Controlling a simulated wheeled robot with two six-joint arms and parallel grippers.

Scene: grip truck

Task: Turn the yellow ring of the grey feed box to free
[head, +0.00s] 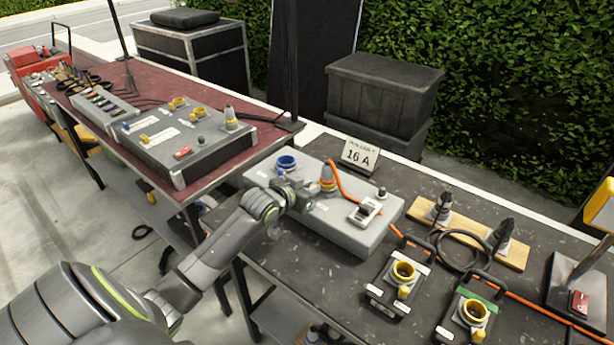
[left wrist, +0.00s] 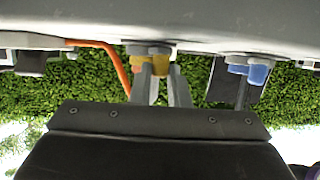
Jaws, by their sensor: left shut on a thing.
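The grey feed box (head: 340,235) lies on the dark table in the middle of the head view. A grey plug with a yellow-orange ring (head: 327,185) stands on its top, with an orange cable running off to the right. My left gripper (head: 303,196) reaches the ring from the left. In the left wrist view, which appears upside down, the left gripper (left wrist: 161,84) has its two fingers at the yellow ring (left wrist: 160,66), shut on it. The fingers partly hide the ring, and its turn marking cannot be read. My right gripper is out of view.
A blue socket (head: 287,163) and a white switch unit (head: 365,211) sit on the same box, either side of the plug. A "16 A" card (head: 360,155) stands behind. Two small boxes with yellow sockets (head: 403,271) are to the right. Another grey box (head: 185,140) is on the red table.

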